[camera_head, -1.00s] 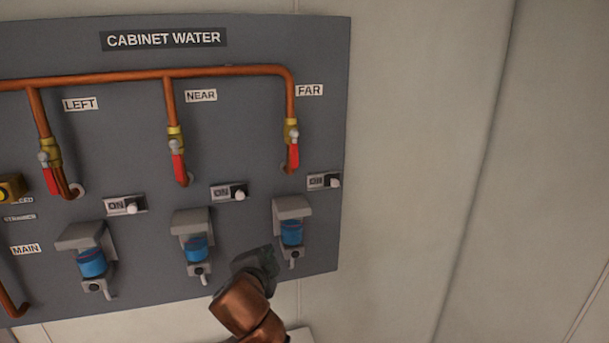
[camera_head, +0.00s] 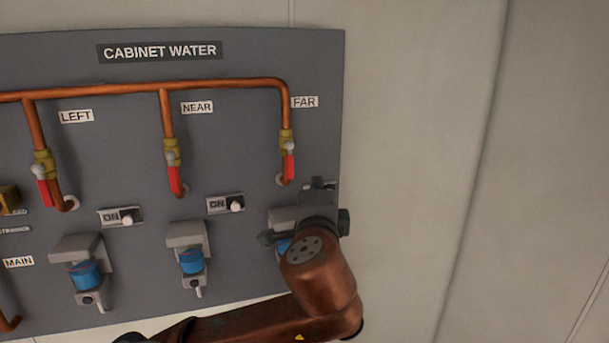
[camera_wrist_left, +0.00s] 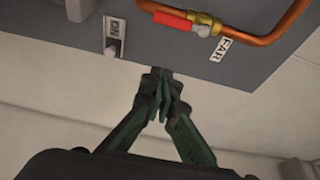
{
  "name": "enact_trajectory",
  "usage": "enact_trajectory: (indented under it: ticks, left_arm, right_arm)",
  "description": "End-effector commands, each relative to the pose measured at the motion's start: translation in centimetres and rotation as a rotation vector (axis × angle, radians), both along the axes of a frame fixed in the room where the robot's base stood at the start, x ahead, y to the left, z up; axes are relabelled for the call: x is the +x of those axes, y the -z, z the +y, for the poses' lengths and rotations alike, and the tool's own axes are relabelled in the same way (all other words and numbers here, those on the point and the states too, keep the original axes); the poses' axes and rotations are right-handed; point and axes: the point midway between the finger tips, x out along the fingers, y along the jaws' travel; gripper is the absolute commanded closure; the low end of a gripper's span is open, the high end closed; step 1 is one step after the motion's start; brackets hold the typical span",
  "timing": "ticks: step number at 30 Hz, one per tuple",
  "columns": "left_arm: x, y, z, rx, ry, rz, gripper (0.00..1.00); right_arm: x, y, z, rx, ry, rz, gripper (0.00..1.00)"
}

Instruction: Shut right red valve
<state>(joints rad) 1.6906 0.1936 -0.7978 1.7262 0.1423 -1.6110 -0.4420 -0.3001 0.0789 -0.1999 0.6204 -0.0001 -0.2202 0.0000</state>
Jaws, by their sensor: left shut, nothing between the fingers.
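The right red valve (camera_head: 289,165), under the FAR label, has a red lever hanging down along its copper pipe below a yellow brass body. It also shows at the top of the left wrist view (camera_wrist_left: 173,20), with the lever lying along the pipe line. My left gripper (camera_head: 319,184) is just below and right of the lever, by the panel's right edge, and apart from it. In the left wrist view its fingers (camera_wrist_left: 158,82) are together and empty. My gripper hides the FAR switch and most of the FAR blue-cupped unit in the head view. My right gripper is not in view.
The NEAR valve (camera_head: 173,172) and LEFT valve (camera_head: 42,180) stand left on the grey panel (camera_head: 230,150). An ON switch (camera_wrist_left: 113,37) shows left of the valve in the wrist view. The pale wall (camera_head: 420,150) to the right is clear.

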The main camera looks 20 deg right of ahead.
Motion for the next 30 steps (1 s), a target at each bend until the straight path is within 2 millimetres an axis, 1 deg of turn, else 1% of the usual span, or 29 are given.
enact_trajectory:
  ticks: [5,12,19,21,24,30]
  left_arm:
    - [2.0,-0.2,-0.5,0.0,-0.004,0.002,1.0]
    - [6.3,-0.3,-1.9,0.001,-0.003,0.002,1.0]
    - [9.6,-0.2,-2.9,0.001,-0.003,0.002,1.0]
    - [9.5,-0.2,-1.7,-0.002,-0.001,0.002,1.0]
    - [9.4,-0.1,-0.6,-0.001,0.0,0.001,1.0]
    - [9.3,-0.1,0.9,-0.001,0.0,0.001,1.0]
  right_arm:
    - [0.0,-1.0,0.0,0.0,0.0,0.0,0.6]
    - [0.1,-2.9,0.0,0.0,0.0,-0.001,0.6]
    - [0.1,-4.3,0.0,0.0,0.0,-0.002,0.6]
    - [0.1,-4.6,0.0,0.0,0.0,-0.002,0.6]
    - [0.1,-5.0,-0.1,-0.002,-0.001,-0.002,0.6]
    - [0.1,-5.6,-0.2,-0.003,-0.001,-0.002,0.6]
